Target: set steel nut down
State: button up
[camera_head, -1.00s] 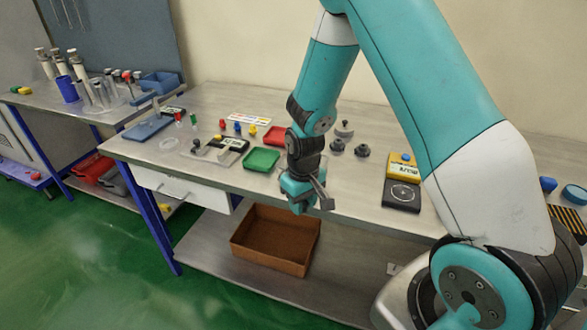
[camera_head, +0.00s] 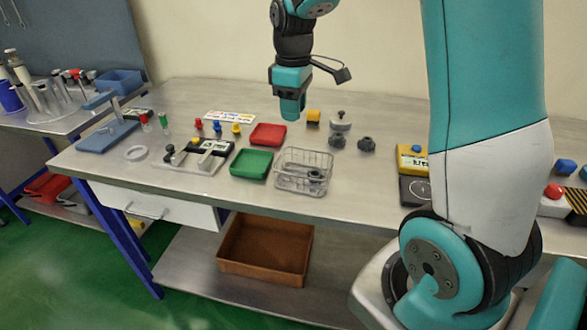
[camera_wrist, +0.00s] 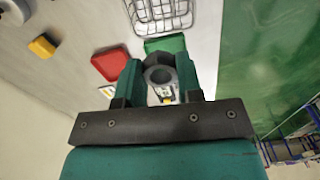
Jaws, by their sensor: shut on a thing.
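The steel nut (camera_wrist: 155,60) is a grey ring-shaped piece with an open hole, held between the green fingers of my gripper (camera_wrist: 158,78) in the wrist view. In the head view my gripper (camera_head: 292,108) points down above the bench, near the red tray (camera_head: 268,134). The nut is too small or hidden to make out there. My gripper is shut on the nut, which seems to be clear of the bench top.
On the bench (camera_head: 130,190), a wire basket (camera_head: 303,170) with grey parts inside stands beside a green tray (camera_head: 251,164). A yellow block (camera_head: 313,117), grey knobbed pieces (camera_head: 366,145) and a yellow meter (camera_head: 410,160) are to the right. A brown bin (camera_head: 265,250) sits below.

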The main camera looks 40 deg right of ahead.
notch_tip(320, 180, down, 16)
jog(key=shift+a+r+p, duration=0.1)
jog(key=shift+r+p, duration=0.05)
jog(key=shift+p, duration=0.2)
jog(key=o, duration=0.9)
jog(key=shift+o, duration=0.2)
jog(key=r, duration=0.8)
jog(key=r+b, duration=0.1)
jog(key=r, duration=0.3)
jog(key=shift+s+a+r, duration=0.1)
jog(key=shift+a, duration=0.2)
jog(key=s+a+r+y, duration=0.2)
jog(key=s+a+r, duration=0.1)
jog(key=s+a, duration=0.8)
jog(key=s+a+r+y, duration=0.2)
jog(key=s+a+r, duration=0.1)
jog(key=s+a, duration=0.7)
jog(key=shift+s+a+r+n, duration=0.3)
jog(key=shift+s+a+r, duration=0.05)
jog(key=shift+s+a, duration=0.1)
